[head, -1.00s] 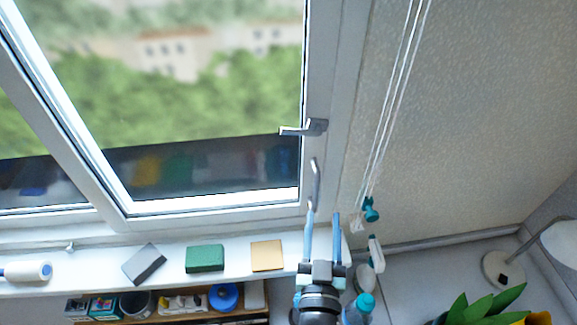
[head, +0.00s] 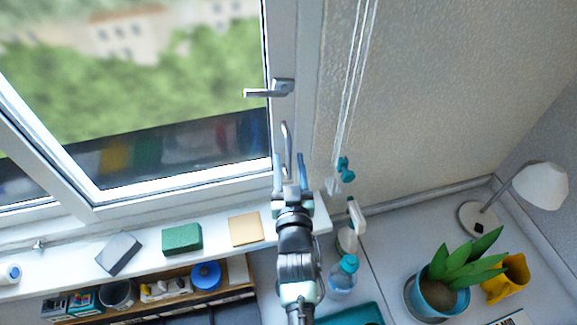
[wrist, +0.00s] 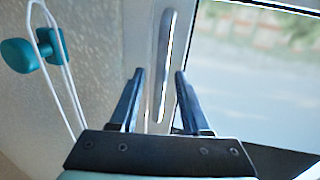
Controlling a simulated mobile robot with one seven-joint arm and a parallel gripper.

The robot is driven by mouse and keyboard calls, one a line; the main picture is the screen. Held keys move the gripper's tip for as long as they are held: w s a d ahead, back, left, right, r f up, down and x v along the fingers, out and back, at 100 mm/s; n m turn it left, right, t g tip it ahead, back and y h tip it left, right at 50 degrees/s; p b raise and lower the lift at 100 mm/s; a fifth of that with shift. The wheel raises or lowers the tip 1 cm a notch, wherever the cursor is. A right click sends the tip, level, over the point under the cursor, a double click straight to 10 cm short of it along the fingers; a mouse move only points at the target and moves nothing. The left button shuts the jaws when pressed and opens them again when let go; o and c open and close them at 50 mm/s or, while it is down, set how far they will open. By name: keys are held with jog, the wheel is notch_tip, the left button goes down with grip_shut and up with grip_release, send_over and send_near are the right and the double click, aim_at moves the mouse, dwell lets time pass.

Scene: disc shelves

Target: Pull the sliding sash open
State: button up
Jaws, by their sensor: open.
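The sliding sash (head: 180,190) is a white-framed window pane at the upper left in the head view. A slim grey upright pull handle (head: 287,140) is on its right stile, below a lever handle (head: 270,89). My gripper (head: 289,166) is open and empty at the lower part of the pull handle. In the wrist view the pull handle (wrist: 164,60) runs up between the two blue fingers of my gripper (wrist: 159,75), with a gap on each side. I cannot tell how deep the handle sits between the fingers.
The sill holds a green block (head: 182,239), a grey block (head: 119,253) and a tan block (head: 245,230). A spray bottle (head: 355,215), blue-capped bottle (head: 343,276), plant (head: 463,262) and lamp (head: 541,186) stand right.

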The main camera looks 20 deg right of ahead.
jog(key=shift+w+d+r+b, duration=0.1)
jog(key=shift+w+b, duration=0.2)
jog(key=shift+w, duration=0.25)
grip_shut()
dwell(1.2)
